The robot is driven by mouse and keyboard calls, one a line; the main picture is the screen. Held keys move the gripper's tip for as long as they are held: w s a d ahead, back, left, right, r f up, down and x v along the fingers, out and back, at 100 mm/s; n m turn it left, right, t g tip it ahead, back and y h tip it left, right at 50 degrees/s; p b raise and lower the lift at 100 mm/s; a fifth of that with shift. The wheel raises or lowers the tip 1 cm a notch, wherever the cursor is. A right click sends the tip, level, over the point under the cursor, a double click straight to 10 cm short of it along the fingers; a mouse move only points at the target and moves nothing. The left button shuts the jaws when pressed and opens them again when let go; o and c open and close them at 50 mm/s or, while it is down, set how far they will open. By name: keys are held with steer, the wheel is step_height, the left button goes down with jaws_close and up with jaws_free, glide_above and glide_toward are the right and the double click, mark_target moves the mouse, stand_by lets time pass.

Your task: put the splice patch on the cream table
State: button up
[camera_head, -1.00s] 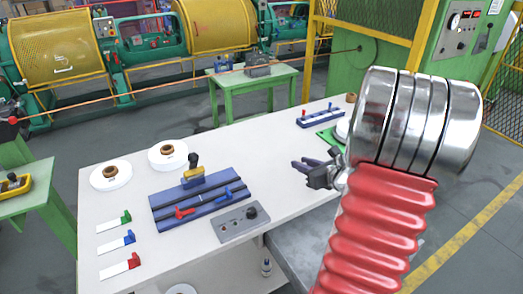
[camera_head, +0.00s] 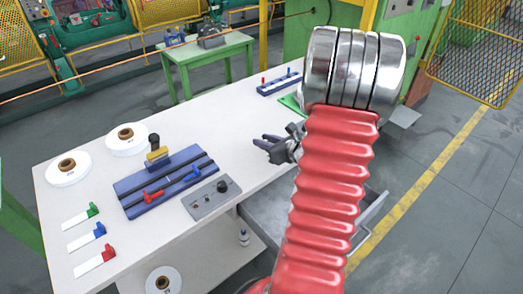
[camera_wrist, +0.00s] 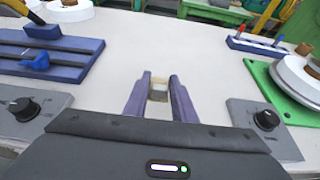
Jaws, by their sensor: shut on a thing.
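My gripper (camera_head: 263,144) has dark purple fingers, shown close in the wrist view (camera_wrist: 160,95). It is shut on a small piece, pale with a tan edge, which I take to be the splice patch (camera_wrist: 159,86). In the head view the piece is too small to make out. The cream table (camera_head: 110,178) runs under and beyond the fingers, and its bare top (camera_wrist: 205,60) shows around them. I cannot tell whether the patch touches it.
A blue fixture (camera_head: 166,182) and a grey knob box (camera_head: 211,197) stand left of my gripper. White spools (camera_head: 68,168) and coloured-handled tags (camera_head: 86,239) lie farther left. A green plate (camera_wrist: 290,95) with a spool is at right. The tabletop middle is clear.

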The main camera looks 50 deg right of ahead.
mark_target(264, 157)
steer(key=shift+f, duration=0.45)
steer(key=shift+f, duration=2.1)
steer(key=shift+f, duration=0.1)
steer(key=o, duration=1)
steer(key=v, duration=1.2)
